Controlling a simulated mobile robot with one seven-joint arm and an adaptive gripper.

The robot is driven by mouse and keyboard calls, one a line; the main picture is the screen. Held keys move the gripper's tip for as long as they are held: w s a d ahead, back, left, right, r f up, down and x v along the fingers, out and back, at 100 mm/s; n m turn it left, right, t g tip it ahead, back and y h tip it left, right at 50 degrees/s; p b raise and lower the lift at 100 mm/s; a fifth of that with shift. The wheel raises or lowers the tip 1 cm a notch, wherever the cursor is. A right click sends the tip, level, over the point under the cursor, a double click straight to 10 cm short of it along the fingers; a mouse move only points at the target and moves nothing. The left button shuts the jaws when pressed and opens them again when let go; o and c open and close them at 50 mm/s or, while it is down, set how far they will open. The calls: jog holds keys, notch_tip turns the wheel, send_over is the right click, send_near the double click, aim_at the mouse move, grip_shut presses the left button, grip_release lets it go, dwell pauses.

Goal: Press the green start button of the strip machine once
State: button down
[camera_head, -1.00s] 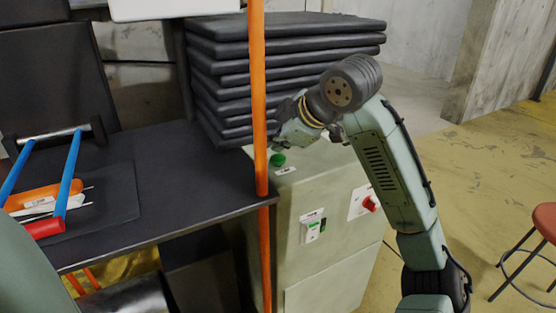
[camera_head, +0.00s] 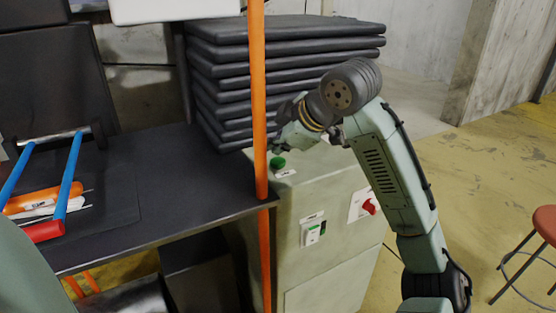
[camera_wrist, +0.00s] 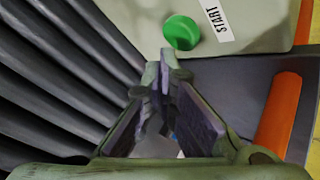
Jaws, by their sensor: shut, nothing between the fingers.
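The green start button (camera_head: 277,163) sits on the top of the pale green strip machine (camera_head: 330,230), with a small label in front of it. In the wrist view the button (camera_wrist: 181,32) is a round green cap beside a white START label (camera_wrist: 216,20). My gripper (camera_wrist: 160,62) is shut and empty, its fingertips just below the button in that picture. They look close to it; I cannot tell whether they touch. In the head view my gripper (camera_head: 275,148) is just behind the button, partly hidden by the orange post.
An orange post (camera_head: 259,100) stands just left of the button. A stack of black pads (camera_head: 290,35) rises behind. The machine's front has a red switch (camera_head: 369,206) and a white switch (camera_head: 312,235). A dark table (camera_head: 180,180) with tools lies left.

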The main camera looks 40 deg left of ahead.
aim_at(276, 162)
jog(key=shift+f, duration=0.15)
jog(key=shift+f, duration=0.3)
jog(key=shift+f, duration=0.4)
dwell(0.9)
jog(key=shift+r, duration=0.15)
jog(key=shift+r+p, duration=0.65)
jog(key=shift+r, duration=0.05)
notch_tip(276, 162, up, 5)
jog(key=p, duration=0.4)
jog(key=shift+p, duration=0.4)
